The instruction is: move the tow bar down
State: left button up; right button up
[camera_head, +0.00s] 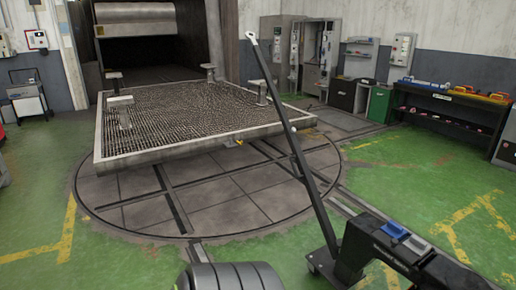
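The tow bar (297,151) is a long dark bar in the head view. It is raised and leans up to the left, with a pale ring at its top end. Its lower end meets a low black machine (387,258) at the bottom right, which has a blue and a grey part on top. The upper part of the bar passes in front of the platform and the wall behind. Neither of my grippers is in view, and nothing is seen touching the bar.
A grated platform (107,141) with several posts stands over the round turntable (221,201). A dark ribbed round part (228,277) is at the bottom edge. A tool bench (448,112) and cabinets line the back right. Green floor (420,180) is clear at the right.

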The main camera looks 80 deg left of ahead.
aim_at(327, 229)
jog(key=u, duration=2.25)
jog(key=i+j, duration=0.3)
jog(key=i, duration=0.2)
jog(key=i+j, duration=0.3)
jog(key=i, duration=0.2)
jog(key=i+j, duration=0.3)
jog(key=i, duration=0.25)
jog(key=i+j, duration=0.3)
jog(key=i, duration=0.2)
